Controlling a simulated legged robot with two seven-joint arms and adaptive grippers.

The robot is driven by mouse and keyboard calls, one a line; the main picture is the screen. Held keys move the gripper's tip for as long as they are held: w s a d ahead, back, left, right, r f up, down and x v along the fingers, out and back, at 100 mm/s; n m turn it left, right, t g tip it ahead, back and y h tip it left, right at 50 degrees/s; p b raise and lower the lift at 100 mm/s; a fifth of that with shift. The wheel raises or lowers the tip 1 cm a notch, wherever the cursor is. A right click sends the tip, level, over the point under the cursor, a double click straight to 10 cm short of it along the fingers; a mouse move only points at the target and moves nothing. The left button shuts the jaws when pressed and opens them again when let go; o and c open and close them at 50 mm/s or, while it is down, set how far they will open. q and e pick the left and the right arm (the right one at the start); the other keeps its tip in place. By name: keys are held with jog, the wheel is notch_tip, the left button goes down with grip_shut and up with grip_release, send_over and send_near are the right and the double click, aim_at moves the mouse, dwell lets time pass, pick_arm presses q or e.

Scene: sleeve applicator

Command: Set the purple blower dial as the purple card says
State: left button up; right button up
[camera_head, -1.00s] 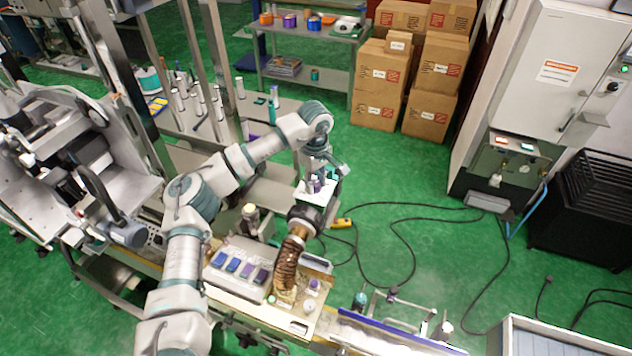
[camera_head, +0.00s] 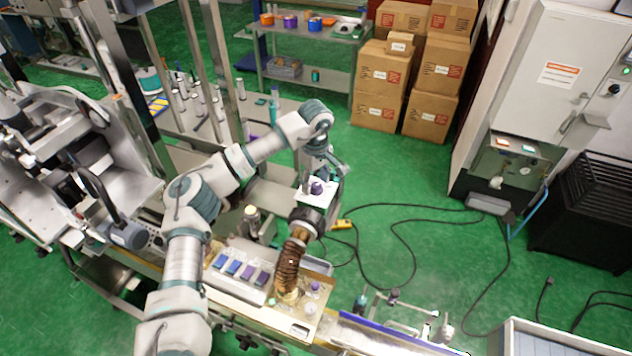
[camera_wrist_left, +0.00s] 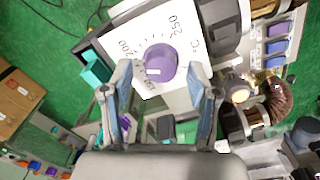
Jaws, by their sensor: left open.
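The purple dial (camera_head: 316,188) stands on a white plate at the blower, beside the brown ribbed hose. In the left wrist view the dial (camera_wrist_left: 160,62) has a white mark towards its lower left, and the plate (camera_wrist_left: 180,22) reads 200, 250 and °C. My left gripper (camera_head: 318,166) is open just above the dial. In the left wrist view its fingers (camera_wrist_left: 161,78) appear on either side of the dial, apart from it. A purple card-like rectangle (camera_head: 262,278) lies on a light panel with blue ones; its writing is not readable. My right gripper is not in view.
The brown hose (camera_head: 291,265) rises close to the dial plate. The light panel (camera_head: 236,285) is at its left. Black cables (camera_head: 400,235) lie on the green floor. Cardboard boxes (camera_head: 380,75) and a grey cabinet (camera_head: 545,80) stand further back.

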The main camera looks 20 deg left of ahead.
aim_at(316, 183)
pick_arm(q)
notch_tip(316, 183, up, 11)
jog(key=shift+w+r, duration=0.15)
jog(key=shift+r, duration=0.05)
jog(key=shift+f, duration=0.1)
dwell(0.5)
